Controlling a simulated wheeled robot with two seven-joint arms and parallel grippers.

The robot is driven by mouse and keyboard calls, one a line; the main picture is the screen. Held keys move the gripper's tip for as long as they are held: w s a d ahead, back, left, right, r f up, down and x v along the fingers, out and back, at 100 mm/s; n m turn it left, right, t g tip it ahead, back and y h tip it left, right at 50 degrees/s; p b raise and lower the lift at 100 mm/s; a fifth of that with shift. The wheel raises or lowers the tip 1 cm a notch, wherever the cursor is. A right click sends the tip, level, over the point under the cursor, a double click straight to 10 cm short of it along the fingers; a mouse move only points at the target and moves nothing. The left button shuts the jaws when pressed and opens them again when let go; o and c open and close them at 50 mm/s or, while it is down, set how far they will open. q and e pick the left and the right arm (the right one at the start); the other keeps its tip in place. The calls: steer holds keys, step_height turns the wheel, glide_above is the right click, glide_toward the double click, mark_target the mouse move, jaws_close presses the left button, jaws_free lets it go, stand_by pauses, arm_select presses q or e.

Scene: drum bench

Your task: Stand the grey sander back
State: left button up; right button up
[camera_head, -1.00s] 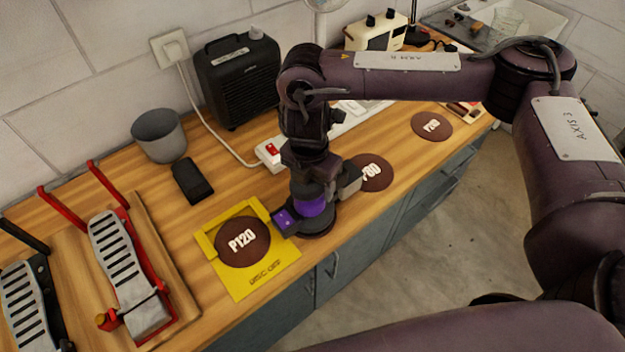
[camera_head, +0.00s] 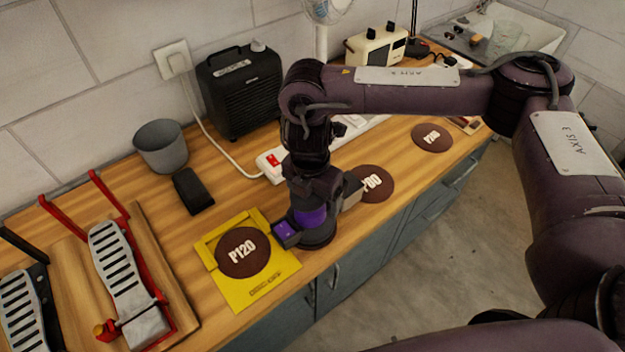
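A sander (camera_head: 311,216) with a dark round base, a purple band and a purple block on its left side is upright near the bench's front edge. It sits between the yellow plate and the P80 disc. My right gripper (camera_head: 316,190) comes down over its top from above. The fingertips are dark and partly merge with the sander, so I cannot tell if they are closed on it. I cannot tell whether its base touches the bench. My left gripper is not in view.
A yellow plate (camera_head: 282,266) with the P120 disc (camera_head: 243,252) lies left of the sander. The P80 disc (camera_head: 374,184) is close on the right. A white power strip (camera_head: 270,163) lies behind. A black block (camera_head: 192,190) and grey cup (camera_head: 161,147) stand left.

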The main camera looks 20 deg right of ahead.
steer(key=r, duration=1.2)
steer(key=shift+s+a+r+b, duration=0.1)
steer(key=shift+a+r+b, duration=0.25)
steer(key=shift+b, duration=0.05)
